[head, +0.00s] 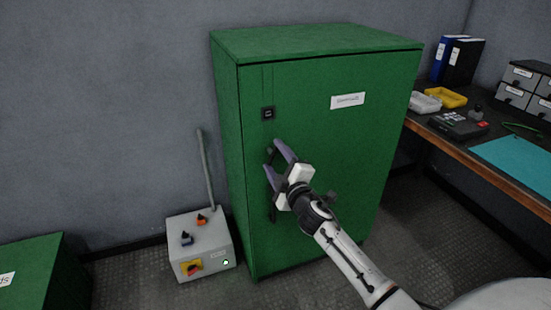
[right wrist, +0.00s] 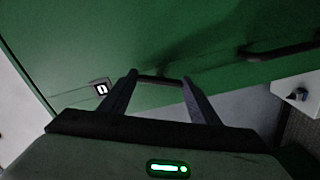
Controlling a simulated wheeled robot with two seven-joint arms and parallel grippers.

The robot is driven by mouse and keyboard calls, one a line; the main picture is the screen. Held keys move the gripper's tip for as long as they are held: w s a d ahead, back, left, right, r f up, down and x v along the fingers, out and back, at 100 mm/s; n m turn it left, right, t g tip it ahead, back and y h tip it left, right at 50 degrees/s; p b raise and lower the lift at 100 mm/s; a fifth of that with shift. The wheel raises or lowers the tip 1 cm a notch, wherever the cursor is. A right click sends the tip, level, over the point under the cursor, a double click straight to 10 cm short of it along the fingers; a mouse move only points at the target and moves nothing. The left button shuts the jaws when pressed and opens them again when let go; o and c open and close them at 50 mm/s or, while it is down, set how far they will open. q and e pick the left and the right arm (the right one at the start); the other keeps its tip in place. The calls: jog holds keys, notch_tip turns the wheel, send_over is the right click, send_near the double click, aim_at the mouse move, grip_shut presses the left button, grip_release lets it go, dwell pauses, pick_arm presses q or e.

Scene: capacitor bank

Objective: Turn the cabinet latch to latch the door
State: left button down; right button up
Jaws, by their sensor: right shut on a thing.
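The green cabinet (head: 320,170) stands against the wall with its door looking closed. My right gripper (head: 276,160) is at the door's left side, below a small black square plate (head: 268,113). In the right wrist view its fingers (right wrist: 160,82) are shut on a dark bar, the cabinet latch (right wrist: 160,79), which spans between the fingertips. In the head view the fingers mostly hide the latch, so its exact angle is hard to tell. A dark door handle (right wrist: 280,50) shows to the right in the wrist view. My left gripper is not in view.
A grey control box (head: 202,245) with coloured switches and an upright rod stands on the floor left of the cabinet. A workbench (head: 490,165) with binders, trays and a teal mat is at the right. Another green cabinet (head: 40,265) is at the lower left.

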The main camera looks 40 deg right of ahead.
jog(key=n, duration=0.4)
jog(key=shift+n, duration=0.3)
dwell(0.5)
jog(key=o, duration=1)
jog(key=shift+o, duration=0.2)
jog(key=p+v, duration=0.1)
jog(key=v, duration=0.9)
jog(key=shift+s+a, duration=0.1)
